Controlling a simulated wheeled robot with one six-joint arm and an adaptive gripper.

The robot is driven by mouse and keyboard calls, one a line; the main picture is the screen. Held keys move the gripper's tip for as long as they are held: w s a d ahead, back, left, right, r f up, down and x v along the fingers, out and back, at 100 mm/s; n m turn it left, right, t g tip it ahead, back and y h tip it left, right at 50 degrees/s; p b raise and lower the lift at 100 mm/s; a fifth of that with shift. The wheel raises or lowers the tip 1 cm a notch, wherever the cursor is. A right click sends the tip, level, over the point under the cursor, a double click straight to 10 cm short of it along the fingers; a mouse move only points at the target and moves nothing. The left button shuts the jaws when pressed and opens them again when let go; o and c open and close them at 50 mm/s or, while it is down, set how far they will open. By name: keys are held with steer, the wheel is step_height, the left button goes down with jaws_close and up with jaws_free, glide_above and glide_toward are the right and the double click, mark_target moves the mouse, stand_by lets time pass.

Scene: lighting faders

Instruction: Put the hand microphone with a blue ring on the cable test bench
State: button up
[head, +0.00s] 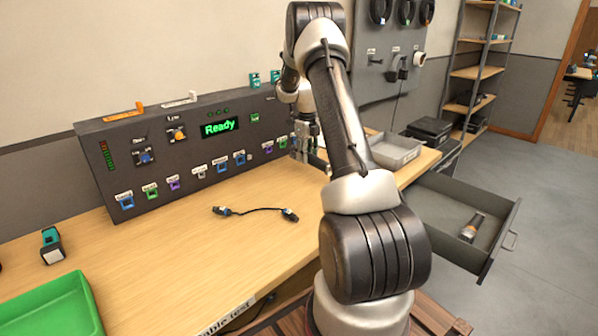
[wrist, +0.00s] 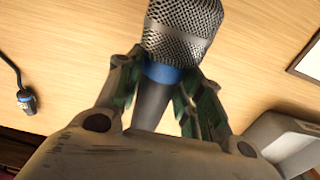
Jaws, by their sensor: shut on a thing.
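The hand microphone (wrist: 182,30) has a silver mesh head, a blue ring and a dark grey body. It fills the middle of the wrist view. My gripper (wrist: 161,82) is shut on it around the body just below the blue ring. In the head view my gripper (head: 308,155) is over the back right of the cable test bench (head: 200,230), beside the console, partly behind my arm. The microphone is not clear there. Bench wood lies behind it in the wrist view (wrist: 80,60); I cannot tell whether it touches.
A short cable (head: 250,210) lies mid-bench. A grey tray (head: 395,152) stands at the bench's right end. The console (head: 190,155) with a "Ready" display lines the back. A green tray (head: 50,310) is front left. An open drawer (head: 440,205) holds an orange-ringed item (head: 472,228).

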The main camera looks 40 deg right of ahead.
mark_target(307, 174)
steer(key=shift+f, duration=2.1)
steer(key=shift+f, duration=0.1)
steer(key=o, duration=1.2)
